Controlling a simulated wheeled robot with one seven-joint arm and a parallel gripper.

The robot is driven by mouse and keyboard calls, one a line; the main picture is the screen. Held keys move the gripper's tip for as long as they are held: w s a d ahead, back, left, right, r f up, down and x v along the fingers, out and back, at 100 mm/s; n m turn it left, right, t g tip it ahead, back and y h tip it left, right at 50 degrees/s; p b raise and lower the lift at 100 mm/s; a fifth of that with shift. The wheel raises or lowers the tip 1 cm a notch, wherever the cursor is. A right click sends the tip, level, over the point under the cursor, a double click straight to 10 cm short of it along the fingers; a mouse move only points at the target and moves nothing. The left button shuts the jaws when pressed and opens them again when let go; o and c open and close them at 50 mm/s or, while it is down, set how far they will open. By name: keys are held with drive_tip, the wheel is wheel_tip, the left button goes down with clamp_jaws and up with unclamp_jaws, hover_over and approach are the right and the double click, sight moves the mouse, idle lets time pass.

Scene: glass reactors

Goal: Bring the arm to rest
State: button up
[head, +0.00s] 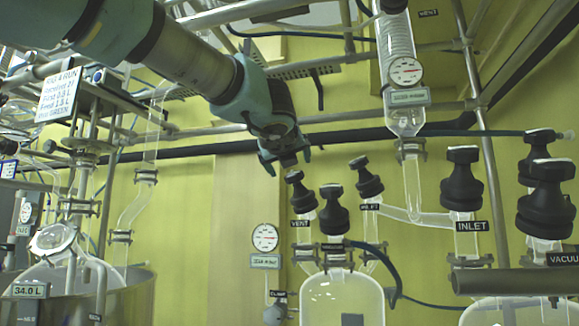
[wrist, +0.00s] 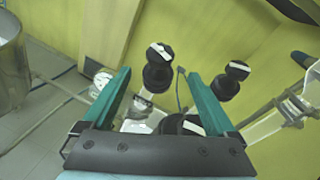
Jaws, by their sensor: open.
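My gripper (head: 287,165) hangs from my arm in the upper middle of the head view, pointing down. It is open and empty. It is above and slightly left of the black valve knobs over a glass vessel (head: 342,300). The nearest is the VENT knob (head: 300,190), just below the fingertips in the picture; I cannot tell the exact gap. In the wrist view my two teal fingers (wrist: 158,90) are spread wide. A black knob with a white bar (wrist: 159,68) shows between them, and another knob (wrist: 230,80) shows beyond the right finger.
More black knobs stand to the right, over INLET (head: 462,180) and VACUUM (head: 547,200) labels. A glass column (head: 398,60) hangs right of my arm. Metal pipes cross behind my arm. A round gauge (head: 265,237) is below my gripper.

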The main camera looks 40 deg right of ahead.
idle(0.3)
drive_tip(key=w+a+f+n+y, duration=0.3)
drive_tip(key=w+a+f+n, duration=0.1)
drive_tip(key=w+f, duration=0.25)
drive_tip(key=w+a+f+n+y, duration=0.2)
drive_tip(key=w+a+f+n, duration=0.25)
drive_tip(key=f, duration=0.35)
drive_tip(key=w+a+f+n+g+y, duration=0.25)
drive_tip(key=a+f+n, duration=0.25)
drive_tip(key=a+f, duration=0.3)
drive_tip(key=w+a+f+n+g+y, duration=0.1)
drive_tip(key=w+a+f+n+y, duration=0.15)
drive_tip(key=a+f+n, duration=0.5)
drive_tip(key=s+a+f+n+g, duration=0.2)
drive_tip(key=s+a+f+n, duration=0.2)
drive_tip(key=a+f+n, duration=0.2)
drive_tip(key=s+a+f+n+g+y, duration=0.1)
drive_tip(key=s+a+f+n, duration=0.3)
drive_tip(key=a, duration=0.7)
drive_tip(key=s+a+f+n+g+y, duration=0.1)
drive_tip(key=s+a+f+n+g, duration=0.2)
drive_tip(key=a+f+n, duration=0.5)
wheel_tip(320, 180, down, 3)
drive_tip(key=shift+s+a+f+n, duration=0.1)
drive_tip(key=shift+s+a+n, duration=0.25)
drive_tip(key=shift+s+n, duration=0.25)
